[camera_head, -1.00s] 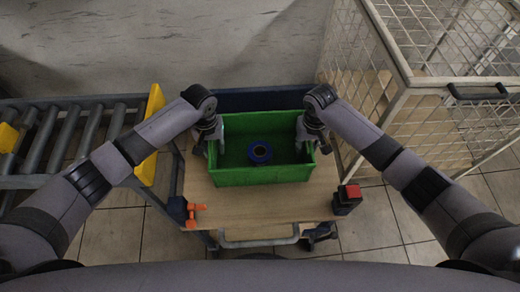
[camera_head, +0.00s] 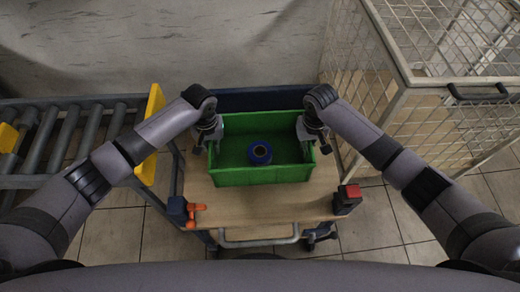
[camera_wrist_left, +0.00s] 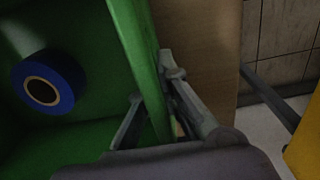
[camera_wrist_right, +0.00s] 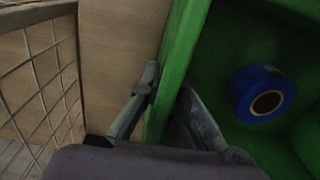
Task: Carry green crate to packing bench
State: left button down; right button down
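The green crate (camera_head: 262,175) stands on a wooden-topped cart (camera_head: 262,208) in the middle of the head view. A blue roll with a pale core (camera_head: 260,153) lies inside it. My left gripper (camera_head: 216,146) is at the crate's left wall, with one finger inside and one outside, shut on that wall in the left wrist view (camera_wrist_left: 150,85). My right gripper (camera_head: 312,144) is at the right wall in the same way, and the right wrist view (camera_wrist_right: 168,88) shows its fingers on both sides of it. The crate looks level. No packing bench can be made out.
A roller conveyor (camera_head: 72,135) with yellow end plates is at the left. A wire mesh cage (camera_head: 425,130) stands close on the right. The cart has an orange knob (camera_head: 195,214), a red-topped block (camera_head: 348,198) and a front handle (camera_head: 258,241). A wall is behind.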

pick_arm(q)
jog(key=shift+r, duration=0.1)
pick_arm(e)
jog(key=shift+r, duration=0.1)
